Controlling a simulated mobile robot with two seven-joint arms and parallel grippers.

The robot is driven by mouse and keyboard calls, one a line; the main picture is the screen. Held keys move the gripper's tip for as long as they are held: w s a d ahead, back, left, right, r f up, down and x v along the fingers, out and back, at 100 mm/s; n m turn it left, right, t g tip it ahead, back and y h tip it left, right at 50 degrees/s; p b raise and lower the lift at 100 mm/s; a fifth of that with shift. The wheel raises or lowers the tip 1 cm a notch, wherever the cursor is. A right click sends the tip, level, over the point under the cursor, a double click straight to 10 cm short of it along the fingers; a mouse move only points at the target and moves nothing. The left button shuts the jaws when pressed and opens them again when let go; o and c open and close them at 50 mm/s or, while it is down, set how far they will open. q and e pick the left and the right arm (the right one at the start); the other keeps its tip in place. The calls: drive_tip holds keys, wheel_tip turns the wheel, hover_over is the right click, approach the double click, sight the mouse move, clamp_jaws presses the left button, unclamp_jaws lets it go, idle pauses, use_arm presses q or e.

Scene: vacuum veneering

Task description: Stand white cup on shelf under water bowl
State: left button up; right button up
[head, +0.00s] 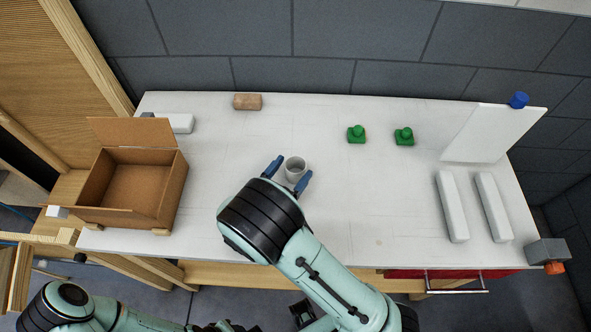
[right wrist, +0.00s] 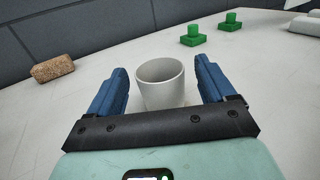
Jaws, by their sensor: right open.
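A white cup (head: 295,168) stands upright on the white table, near its middle. My right gripper (head: 288,178) is open, with one blue finger on each side of the cup. The right wrist view shows the cup (right wrist: 161,84) between the two blue fingers (right wrist: 160,90), with a gap on each side. I see no water bowl and cannot make out a shelf under one. My left arm shows at the bottom left of the head view, but its gripper cannot be made out.
An open cardboard box (head: 125,190) is at the table's left end. A cork block (head: 247,101) and two green pieces (head: 357,134) (head: 404,136) lie behind the cup. At right are a tilted white panel (head: 490,135) and two white bars (head: 452,206) (head: 494,207).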

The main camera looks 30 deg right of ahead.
sight(301, 158)
drive_tip(key=x, duration=0.3)
drive_tip(key=shift+w+d, duration=0.2)
drive_tip(key=shift+d, duration=0.05)
drive_tip(key=shift+c, duration=0.3)
drive_tip(key=c, duration=1.1)
drive_tip(key=shift+r, duration=0.1)
